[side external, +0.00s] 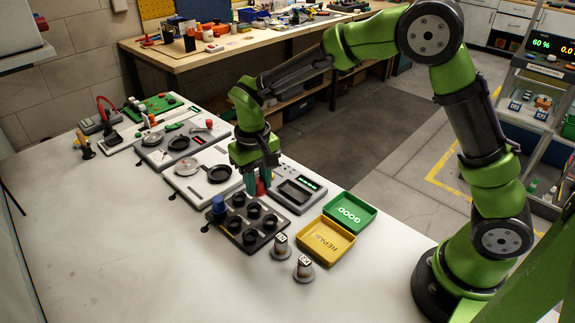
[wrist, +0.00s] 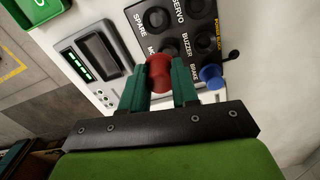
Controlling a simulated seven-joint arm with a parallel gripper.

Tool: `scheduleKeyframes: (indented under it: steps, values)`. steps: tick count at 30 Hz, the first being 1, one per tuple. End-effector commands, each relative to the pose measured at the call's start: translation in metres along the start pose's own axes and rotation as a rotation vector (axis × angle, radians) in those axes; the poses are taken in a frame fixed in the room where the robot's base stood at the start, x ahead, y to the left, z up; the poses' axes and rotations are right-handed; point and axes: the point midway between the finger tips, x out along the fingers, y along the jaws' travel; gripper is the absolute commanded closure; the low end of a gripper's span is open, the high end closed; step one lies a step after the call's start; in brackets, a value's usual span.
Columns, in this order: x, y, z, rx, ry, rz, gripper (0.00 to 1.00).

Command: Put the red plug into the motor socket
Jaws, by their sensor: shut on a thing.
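My gripper (side external: 257,188) is shut on the red plug (side external: 261,187) at the back edge of the dark socket board (side external: 277,226). In the wrist view the red plug (wrist: 160,70) sits between the two green fingers of my gripper (wrist: 160,84). A label starting "MO" shows just past the plug. A dark socket (wrist: 170,46) next to this label is partly hidden by the plug. I cannot tell whether the plug touches the board or hovers above it.
A blue plug (side external: 218,204) stands upright at the board's left corner, near the "BRAKE" label. A grey device with a display (side external: 297,190) is close on the right. Green (side external: 372,213) and yellow (side external: 350,250) trays lie further right. The bench's front left is clear.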

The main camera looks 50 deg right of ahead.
Motion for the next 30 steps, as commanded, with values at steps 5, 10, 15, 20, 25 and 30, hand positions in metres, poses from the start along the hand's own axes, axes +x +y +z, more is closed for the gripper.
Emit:
scheduleKeyframes:
  steps: [5, 10, 15, 20, 25, 30]
  values:
    - [-0.015, -0.008, -0.016, -0.008, 0.017, -0.013, 1.00]
    - [-0.009, -0.008, -0.014, -0.016, 0.004, -0.011, 1.00]
    - [0.007, -0.008, -0.013, -0.015, 0.003, -0.011, 1.00]
    - [0.021, -0.008, -0.014, -0.016, 0.004, -0.011, 1.00]
    - [0.032, -0.009, -0.014, -0.015, 0.004, -0.011, 1.00]
    - [0.036, -0.009, -0.014, -0.015, 0.006, -0.012, 1.00]
